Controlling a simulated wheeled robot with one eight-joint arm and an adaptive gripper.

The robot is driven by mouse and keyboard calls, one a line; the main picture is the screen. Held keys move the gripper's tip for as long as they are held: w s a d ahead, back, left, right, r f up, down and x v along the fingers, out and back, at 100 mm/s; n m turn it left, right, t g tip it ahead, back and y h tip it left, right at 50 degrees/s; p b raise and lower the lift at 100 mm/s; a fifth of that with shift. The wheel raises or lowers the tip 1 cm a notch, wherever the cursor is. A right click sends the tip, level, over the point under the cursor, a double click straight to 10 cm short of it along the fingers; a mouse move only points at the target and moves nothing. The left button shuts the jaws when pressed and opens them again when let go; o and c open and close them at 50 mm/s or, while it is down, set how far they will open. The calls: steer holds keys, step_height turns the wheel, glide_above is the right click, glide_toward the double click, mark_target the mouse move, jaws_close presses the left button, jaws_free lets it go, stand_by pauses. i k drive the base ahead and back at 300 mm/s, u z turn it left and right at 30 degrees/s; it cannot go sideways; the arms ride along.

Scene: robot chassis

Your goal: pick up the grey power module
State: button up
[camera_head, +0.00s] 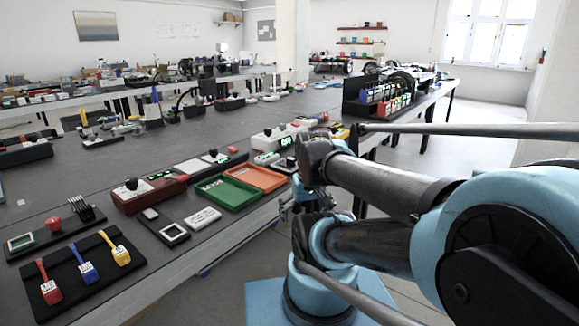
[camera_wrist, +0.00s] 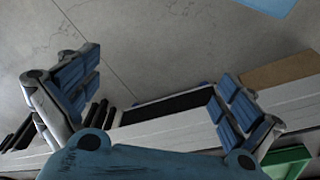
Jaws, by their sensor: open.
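I cannot tell for sure which thing is the grey power module. A pale grey block (camera_head: 203,219) lies near the front edge of the long table (camera_head: 115,205), and a pale box with a green display (camera_head: 275,138) stands farther back. My gripper (camera_wrist: 160,95) is open, with its two blue-padded fingers wide apart in the wrist view. Nothing is between the fingers; beyond them are the table's edge and the floor. In the head view my gripper is mostly hidden behind my arm, by the table's front edge.
A green tray (camera_head: 228,191) and an orange tray (camera_head: 256,177) lie side by side near the table edge. A dark red box with a knob (camera_head: 149,193) is left of them. A black board (camera_head: 82,270) holds red, blue and yellow tools. Grey floor (camera_wrist: 150,40) is open beside the table.

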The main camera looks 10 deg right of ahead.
mark_target(288, 164)
steer(key=u, duration=0.45)
steer(key=k, duration=1.55)
steer(key=z, duration=0.3)
steer(key=i, duration=1)
